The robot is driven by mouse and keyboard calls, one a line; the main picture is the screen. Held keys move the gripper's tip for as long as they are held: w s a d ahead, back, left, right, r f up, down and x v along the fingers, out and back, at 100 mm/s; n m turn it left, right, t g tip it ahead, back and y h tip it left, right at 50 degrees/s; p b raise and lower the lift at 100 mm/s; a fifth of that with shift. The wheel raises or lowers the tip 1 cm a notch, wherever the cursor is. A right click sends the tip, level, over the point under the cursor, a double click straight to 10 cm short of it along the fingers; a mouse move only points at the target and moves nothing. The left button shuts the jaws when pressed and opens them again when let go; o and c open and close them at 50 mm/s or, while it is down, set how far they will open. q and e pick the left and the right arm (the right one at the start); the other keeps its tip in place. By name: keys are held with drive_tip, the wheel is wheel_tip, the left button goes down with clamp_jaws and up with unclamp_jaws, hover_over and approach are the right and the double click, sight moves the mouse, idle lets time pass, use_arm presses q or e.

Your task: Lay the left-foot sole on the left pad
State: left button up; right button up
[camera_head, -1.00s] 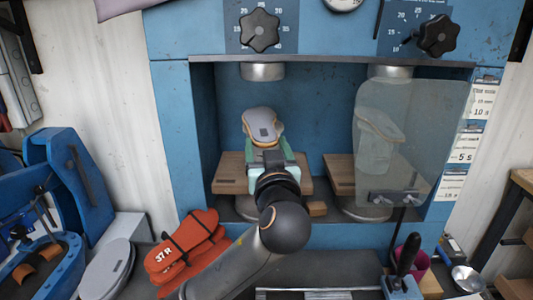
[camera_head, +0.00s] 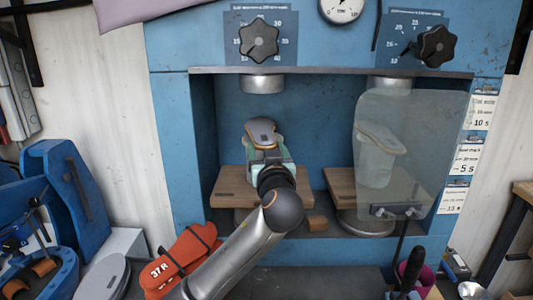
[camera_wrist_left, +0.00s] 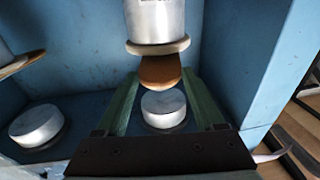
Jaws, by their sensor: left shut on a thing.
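My left gripper (camera_head: 268,156) is shut on a sole (camera_head: 262,130), grey on top with a tan edge, inside the left bay of the blue press. In the left wrist view, which looks upside down, the green jaws flank the brown sole (camera_wrist_left: 160,73). The tan-rimmed left pad (camera_wrist_left: 157,48) on its grey post lies right beside the sole. I cannot tell whether they touch. In the head view the gripper and sole hide this pad. The silver press ram (camera_head: 263,84) hangs above the sole, with a gap. My right gripper is not in view.
A clear shield (camera_head: 425,150) covers the right bay, with the right pad (camera_head: 382,137) behind it. Wooden boards (camera_head: 232,188) jut out low in both bays. A red strapped bundle marked 37 R (camera_head: 180,262) lies at the lower left. The bay walls are close.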

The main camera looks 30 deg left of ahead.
use_arm(q)
drive_tip(key=shift+f+b, duration=0.35)
idle(0.7)
drive_tip(key=o, duration=1.2)
drive_tip(key=shift+c, duration=0.2)
drive_tip(key=v, duration=0.8)
drive_tip(key=shift+r, duration=0.15)
idle(0.9)
